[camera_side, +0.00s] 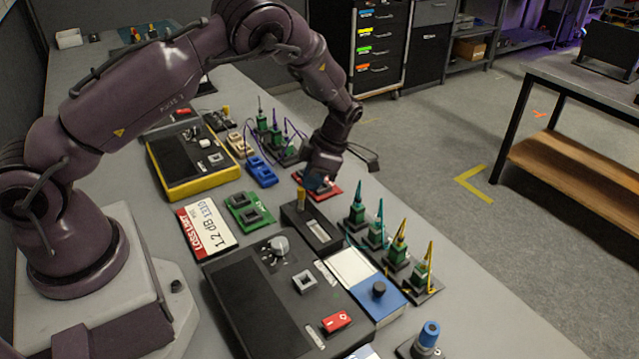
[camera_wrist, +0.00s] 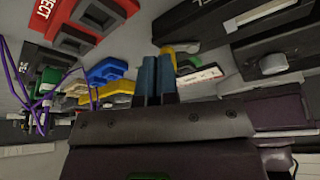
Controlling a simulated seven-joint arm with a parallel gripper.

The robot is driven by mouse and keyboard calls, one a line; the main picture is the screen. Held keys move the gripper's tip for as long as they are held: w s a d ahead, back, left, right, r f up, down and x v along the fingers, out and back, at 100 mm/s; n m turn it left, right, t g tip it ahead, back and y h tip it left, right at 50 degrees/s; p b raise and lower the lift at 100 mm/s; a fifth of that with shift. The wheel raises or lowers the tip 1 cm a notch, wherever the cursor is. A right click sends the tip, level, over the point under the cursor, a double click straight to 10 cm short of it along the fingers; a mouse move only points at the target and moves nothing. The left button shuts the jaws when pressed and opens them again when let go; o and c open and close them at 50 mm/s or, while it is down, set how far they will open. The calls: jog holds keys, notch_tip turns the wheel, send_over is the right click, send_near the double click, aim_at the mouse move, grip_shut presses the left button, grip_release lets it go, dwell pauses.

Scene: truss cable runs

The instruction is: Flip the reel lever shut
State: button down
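My gripper (camera_side: 322,180) points down over the right part of the bench, just above a red block (camera_side: 318,190). In the wrist view, its two blue fingers (camera_wrist: 157,75) are together with nothing visible between them. A black unit with a pale slot (camera_side: 318,232) and a yellow-tipped upright piece (camera_side: 301,197) stands just in front of the gripper. It may be the reel lever, but no label confirms this. In the wrist view, a yellow tip (camera_wrist: 182,47) shows just beyond the fingers, beside a black body (camera_wrist: 185,18). The red block (camera_wrist: 78,25) is at upper left, apart from the fingers.
Green posts with coloured tips (camera_side: 398,250) stand right of the black unit. A large black console (camera_side: 265,310) with a red switch (camera_side: 336,321) is in front. Blue blocks (camera_side: 262,172) and purple cables (camera_side: 290,137) lie behind.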

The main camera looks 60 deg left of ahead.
jog(key=shift+s+a+f, duration=0.1)
jog(key=shift+s+a+n, duration=0.2)
jog(key=shift+a+n, duration=0.15)
jog(key=shift+n, duration=0.55)
jog(key=shift+s+a, duration=0.6)
jog(key=shift+s, duration=0.1)
jog(key=shift+s+a+n+g+h, duration=0.2)
jog(key=shift+s+n+g+h, duration=0.1)
jog(key=shift+n+h, duration=0.3)
jog(key=shift+s, duration=0.6)
jog(key=shift+d, duration=0.15)
